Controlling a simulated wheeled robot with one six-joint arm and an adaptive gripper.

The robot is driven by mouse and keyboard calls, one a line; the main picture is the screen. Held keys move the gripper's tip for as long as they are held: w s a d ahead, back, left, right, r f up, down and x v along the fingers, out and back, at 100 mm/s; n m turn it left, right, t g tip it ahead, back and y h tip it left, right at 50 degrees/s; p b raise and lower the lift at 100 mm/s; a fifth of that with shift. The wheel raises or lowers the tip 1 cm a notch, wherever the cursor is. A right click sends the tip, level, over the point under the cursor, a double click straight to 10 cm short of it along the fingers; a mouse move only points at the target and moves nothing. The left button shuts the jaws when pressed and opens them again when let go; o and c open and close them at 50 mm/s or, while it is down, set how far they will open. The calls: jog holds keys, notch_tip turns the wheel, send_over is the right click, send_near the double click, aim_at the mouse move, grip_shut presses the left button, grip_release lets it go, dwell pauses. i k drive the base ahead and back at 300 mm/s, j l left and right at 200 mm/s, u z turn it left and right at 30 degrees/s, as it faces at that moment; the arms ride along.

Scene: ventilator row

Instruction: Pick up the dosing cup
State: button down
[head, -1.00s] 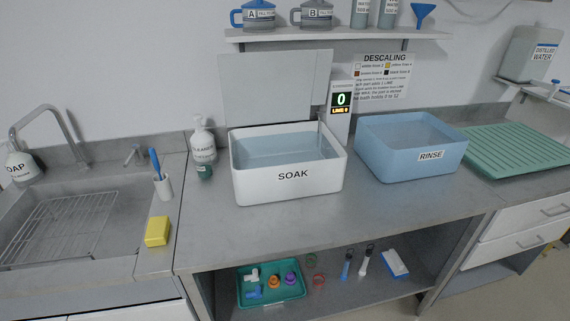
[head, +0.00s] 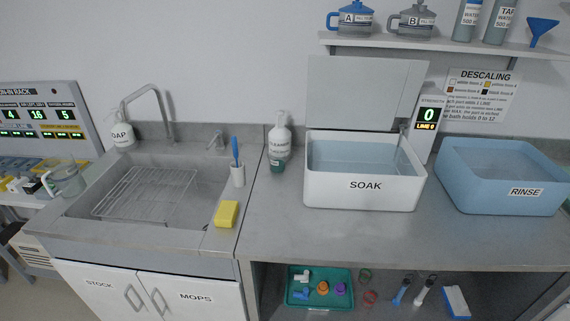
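A small dark green cup (head: 278,164), which looks like the dosing cup, stands on the steel counter (head: 270,215). It is right in front of the white cleaner pump bottle (head: 279,137), left of the white SOAK basin (head: 365,186). The bottle's lower part is partly hidden by the cup. My gripper is not in view.
The sink (head: 135,195) with a wire rack lies to the left. A yellow sponge (head: 227,213) and a white holder (head: 237,176) with a blue brush are on its right edge. A blue RINSE basin (head: 510,180) stands right. Counter in front of the cup is clear.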

aim_at(278, 162)
jog(key=i+l+u, duration=0.1)
jog(key=i+l, duration=0.6)
jog(key=l, duration=0.15)
